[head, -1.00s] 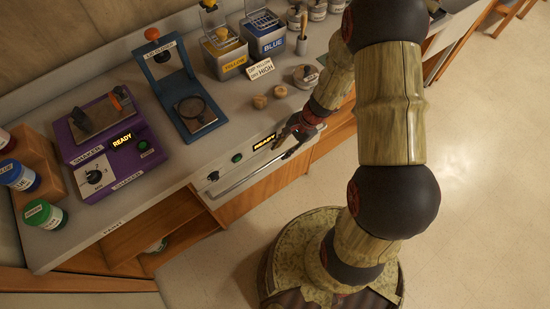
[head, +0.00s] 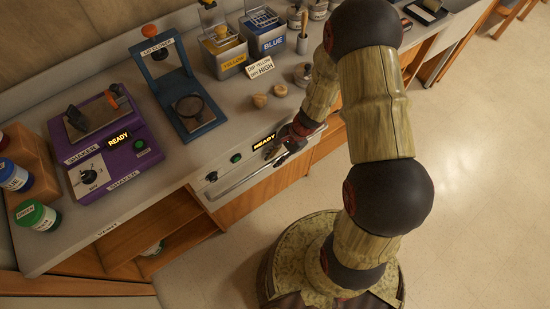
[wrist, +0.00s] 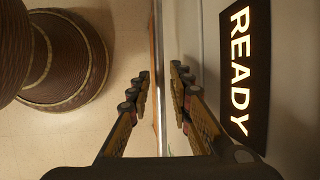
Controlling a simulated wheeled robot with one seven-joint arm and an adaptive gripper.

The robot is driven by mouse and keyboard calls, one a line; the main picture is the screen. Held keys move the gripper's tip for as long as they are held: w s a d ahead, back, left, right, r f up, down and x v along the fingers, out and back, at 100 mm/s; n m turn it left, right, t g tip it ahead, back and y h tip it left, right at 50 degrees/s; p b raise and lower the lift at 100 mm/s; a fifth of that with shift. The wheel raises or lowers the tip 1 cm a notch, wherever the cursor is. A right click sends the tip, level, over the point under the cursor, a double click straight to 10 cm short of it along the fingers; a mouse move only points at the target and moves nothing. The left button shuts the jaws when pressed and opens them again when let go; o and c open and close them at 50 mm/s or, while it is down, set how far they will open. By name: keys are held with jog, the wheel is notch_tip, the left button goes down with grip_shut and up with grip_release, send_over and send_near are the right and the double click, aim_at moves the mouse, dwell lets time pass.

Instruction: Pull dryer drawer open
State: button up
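The dryer drawer (head: 224,174) is a pale front panel set under the counter's edge. It carries a lit READY display (head: 264,141), a green button and a dark knob, and it looks shut. Its long metal handle bar (head: 238,180) runs along the front. My gripper (head: 275,152) is at the right part of the bar, below the display. In the wrist view, my gripper's two fingers (wrist: 159,88) are apart, with the bar (wrist: 158,45) running between them and a gap visible on each side. The READY display (wrist: 244,72) is to the right there.
On the counter stand a purple shaker (head: 110,145), a blue lid press (head: 186,100), yellow (head: 226,55) and blue (head: 265,35) tubs, and paint jars at the left (head: 38,215). An open shelf (head: 160,235) lies below left. The floor in front is clear.

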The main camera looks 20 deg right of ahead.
grip_shut()
dwell(0.6)
